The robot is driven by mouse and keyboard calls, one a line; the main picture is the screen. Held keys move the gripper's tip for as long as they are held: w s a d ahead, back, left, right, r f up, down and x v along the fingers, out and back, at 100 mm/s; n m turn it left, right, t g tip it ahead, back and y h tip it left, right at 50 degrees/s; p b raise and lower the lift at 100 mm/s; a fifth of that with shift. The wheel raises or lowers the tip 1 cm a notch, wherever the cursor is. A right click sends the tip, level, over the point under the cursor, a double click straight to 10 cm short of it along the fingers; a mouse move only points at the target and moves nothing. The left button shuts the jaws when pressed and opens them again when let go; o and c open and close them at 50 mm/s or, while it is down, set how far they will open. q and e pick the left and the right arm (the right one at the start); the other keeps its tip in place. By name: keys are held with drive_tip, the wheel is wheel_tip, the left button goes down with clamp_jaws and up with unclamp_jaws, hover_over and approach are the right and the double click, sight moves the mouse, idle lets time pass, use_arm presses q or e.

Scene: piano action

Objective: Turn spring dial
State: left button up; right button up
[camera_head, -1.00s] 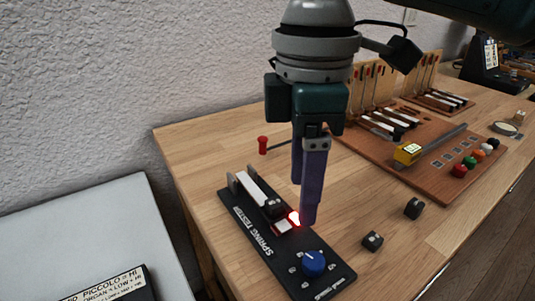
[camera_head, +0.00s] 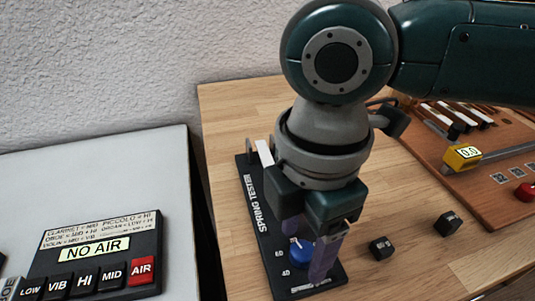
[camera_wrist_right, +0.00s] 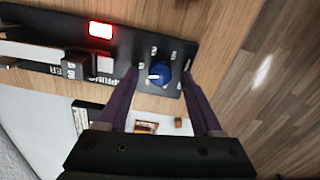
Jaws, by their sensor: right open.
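The spring tester (camera_head: 250,185) is a black board lying on the wooden table, and it also shows in the right wrist view (camera_wrist_right: 120,78). Its blue dial (camera_head: 301,250) is at the near end, with small numbers around it. In the right wrist view the dial (camera_wrist_right: 160,73) has a white pointer mark toward the left. My right gripper (camera_head: 306,252) points down over the dial. Its purple fingers are open, one on each side of the dial; I cannot tell whether they touch it. My left gripper is not in view.
A red light (camera_wrist_right: 101,30) glows on the tester. Two small black blocks (camera_head: 381,248) (camera_head: 448,223) lie to the right. A grey-white surface with a "NO AIR" panel (camera_head: 95,250) stands at left.

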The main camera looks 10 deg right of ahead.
drive_tip(key=shift+f, duration=0.35)
clamp_jaws()
idle(0.3)
